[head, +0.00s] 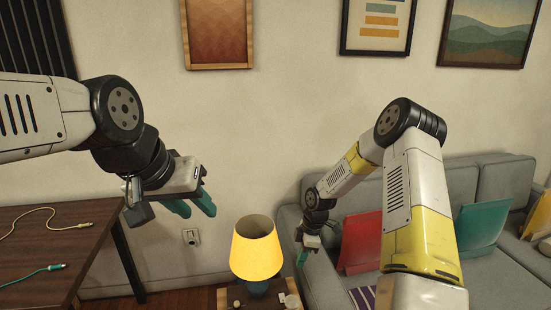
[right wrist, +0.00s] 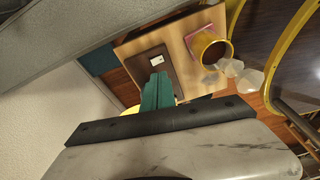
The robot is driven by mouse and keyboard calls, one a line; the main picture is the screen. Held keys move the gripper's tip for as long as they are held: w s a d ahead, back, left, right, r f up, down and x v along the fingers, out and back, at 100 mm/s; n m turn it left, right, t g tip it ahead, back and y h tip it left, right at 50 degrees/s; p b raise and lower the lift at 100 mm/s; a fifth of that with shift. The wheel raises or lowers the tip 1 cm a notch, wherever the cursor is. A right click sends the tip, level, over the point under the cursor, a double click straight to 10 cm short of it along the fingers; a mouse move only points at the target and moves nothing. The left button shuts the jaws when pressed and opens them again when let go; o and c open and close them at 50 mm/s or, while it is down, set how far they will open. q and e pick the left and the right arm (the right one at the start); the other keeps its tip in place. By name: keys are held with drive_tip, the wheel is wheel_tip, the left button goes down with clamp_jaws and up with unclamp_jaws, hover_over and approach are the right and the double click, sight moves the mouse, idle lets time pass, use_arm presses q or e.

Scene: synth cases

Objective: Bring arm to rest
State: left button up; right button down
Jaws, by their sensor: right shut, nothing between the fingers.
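My left gripper (head: 196,209) hangs in front of the wall at the left in the head view. Its two teal fingers are apart with nothing visible between them. My right arm bends over the grey sofa, and its gripper (head: 303,260) points down by the sofa's left arm, to the right of the yellow lamp. In the right wrist view the teal fingers (right wrist: 157,90) are pressed together, shut and empty. They show in front of a wooden surface.
A dark table (head: 80,240) with two cables stands at the left. A yellow-shaded lamp (head: 256,252) stands on a small side table (head: 223,297). The grey sofa (head: 478,185) holds red, teal and yellow cushions. The right wrist view shows a yellow cup (right wrist: 210,48).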

drive_tip(key=s+d+r+m+t+h, duration=0.1)
drive_tip(key=s+d+r+m, duration=0.15)
drive_tip(key=r, duration=0.55)
drive_tip(key=s+d+r+m+t, duration=0.1)
drive_tip(key=s+r+m, duration=0.15)
drive_tip(key=r, duration=0.65)
drive_tip(key=s+d+r+m+t+h, duration=0.1)
drive_tip(key=r+m, duration=0.2)
drive_tip(key=r, duration=0.5)
drive_tip(key=s+r+m+t+y, duration=0.1)
drive_tip(key=s+r+m, duration=0.4)
drive_tip(key=s+r, duration=0.2)
drive_tip(key=s+r+m+t, duration=0.2)
drive_tip(key=s+r+m, duration=0.3)
drive_tip(key=s, duration=0.7)
drive_tip(key=shift+d+r+t+y, duration=0.2)
drive_tip(key=shift+r+t+y, duration=0.15)
drive_tip(key=shift+r, duration=0.6)
drive_tip(key=shift+s, duration=0.1)
